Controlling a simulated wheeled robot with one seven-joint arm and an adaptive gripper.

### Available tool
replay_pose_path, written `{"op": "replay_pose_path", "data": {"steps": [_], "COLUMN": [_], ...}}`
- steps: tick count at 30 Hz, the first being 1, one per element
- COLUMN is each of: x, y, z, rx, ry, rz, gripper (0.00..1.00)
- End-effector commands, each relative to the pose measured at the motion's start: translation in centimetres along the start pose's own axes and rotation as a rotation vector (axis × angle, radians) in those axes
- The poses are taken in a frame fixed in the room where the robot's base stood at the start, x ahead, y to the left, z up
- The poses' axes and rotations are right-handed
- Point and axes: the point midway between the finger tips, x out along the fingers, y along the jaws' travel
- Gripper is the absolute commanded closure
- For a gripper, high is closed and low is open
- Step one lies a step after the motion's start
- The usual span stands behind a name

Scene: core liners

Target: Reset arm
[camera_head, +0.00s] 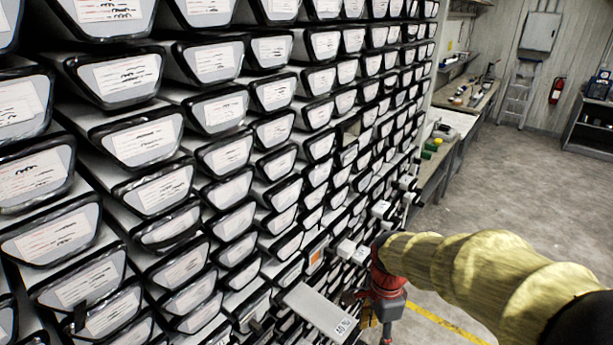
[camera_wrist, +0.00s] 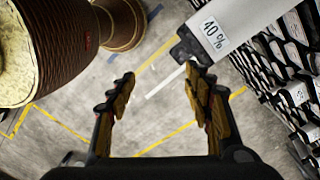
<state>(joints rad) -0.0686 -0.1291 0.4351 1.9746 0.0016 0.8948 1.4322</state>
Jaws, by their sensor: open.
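My gripper (camera_wrist: 158,100) shows in the wrist view with its two fingers spread apart and nothing between them. In the head view my gripper (camera_head: 376,312) is at the bottom, to the right of the wall of core liners. A pale liner with a "40 %" label (camera_wrist: 218,32) sticks out beyond the fingertips at the top right of the wrist view. In the head view a pale liner (camera_head: 318,312) juts out from the rack just left of my gripper; its end lies close to the fingers. My yellow-sleeved arm (camera_head: 470,262) reaches in from the right.
The rack of labelled liners (camera_head: 140,140) fills the left side, with several ends protruding (camera_head: 382,209) near my wrist. A workbench (camera_head: 455,125), a ladder (camera_head: 518,92) and a fire extinguisher (camera_head: 557,90) stand farther back. The concrete floor (camera_head: 520,185) to the right is open.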

Motion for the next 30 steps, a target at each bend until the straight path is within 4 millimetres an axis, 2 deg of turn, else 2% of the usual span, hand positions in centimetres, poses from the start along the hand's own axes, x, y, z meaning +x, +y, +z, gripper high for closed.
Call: {"op": "replay_pose_path", "data": {"steps": [8, 12, 16, 21, 27, 30], "x": [0.0, 0.8, 2.0, 4.0, 6.2, 6.5], "y": [4.0, 6.5, 8.9, 11.6, 13.8, 14.2], "z": [0.1, 0.2, 0.2, 0.2, 0.1, 0.0], "rx": [-0.646, -0.969, -1.218, -1.373, -1.356, -1.342], "ry": [0.028, 0.08, 0.156, 0.261, 0.368, 0.412], "rz": [-0.057, -0.11, -0.162, -0.224, -0.306, -0.34], "gripper": [0.49, 0.49, 0.49, 0.49, 0.49, 0.49]}}
